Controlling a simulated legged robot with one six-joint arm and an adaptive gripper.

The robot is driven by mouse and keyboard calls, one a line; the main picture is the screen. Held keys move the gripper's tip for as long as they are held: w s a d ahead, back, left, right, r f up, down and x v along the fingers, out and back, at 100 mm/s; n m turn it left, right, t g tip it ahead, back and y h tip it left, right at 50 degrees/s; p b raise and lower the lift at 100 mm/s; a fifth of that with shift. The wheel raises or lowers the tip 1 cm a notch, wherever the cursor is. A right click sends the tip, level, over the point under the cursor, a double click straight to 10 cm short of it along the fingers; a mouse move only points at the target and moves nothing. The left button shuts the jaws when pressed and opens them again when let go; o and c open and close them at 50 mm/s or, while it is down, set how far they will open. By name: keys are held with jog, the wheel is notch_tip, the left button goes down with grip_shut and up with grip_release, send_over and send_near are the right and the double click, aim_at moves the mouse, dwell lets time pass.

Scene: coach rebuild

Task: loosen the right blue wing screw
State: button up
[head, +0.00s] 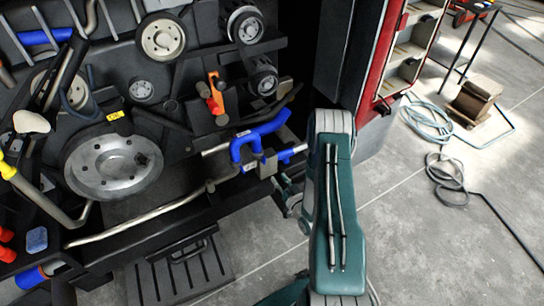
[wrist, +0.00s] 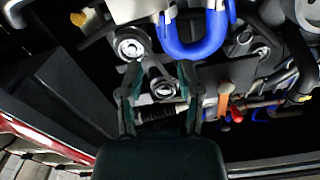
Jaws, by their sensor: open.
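A bright blue U-bent part (head: 258,134) sits on the right side of the engine in the head view. A smaller blue piece (head: 290,152) lies just right of and below it. In the wrist view the blue U-bend (wrist: 197,38) is beyond my gripper, toward the top. I cannot tell a separate wing screw in either view. My gripper (wrist: 158,84) is open, its two dark green fingers either side of a dark bracket with a metal ring (wrist: 163,89); I cannot tell whether they touch. In the head view my gripper (head: 284,194) is partly hidden behind my green arm.
An orange handle (head: 216,94) stands above the blue bend; pulleys (head: 162,37) and a large metal disc (head: 115,161) fill the engine left of it. A red-edged panel (head: 378,60) is close right of my arm. Hose coils (head: 428,122) lie on the open floor.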

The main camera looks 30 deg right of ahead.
aim_at(264, 161)
jog(key=w, duration=0.9)
jog(key=shift+w, duration=0.4)
jog(key=shift+w+a, duration=0.15)
jog(key=shift+w, duration=0.15)
jog(key=shift+w+a, duration=0.2)
jog(key=shift+a, duration=0.1)
jog(key=shift+c, duration=0.3)
jog(key=c, duration=0.5)
jog(key=shift+d, duration=0.2)
grip_shut()
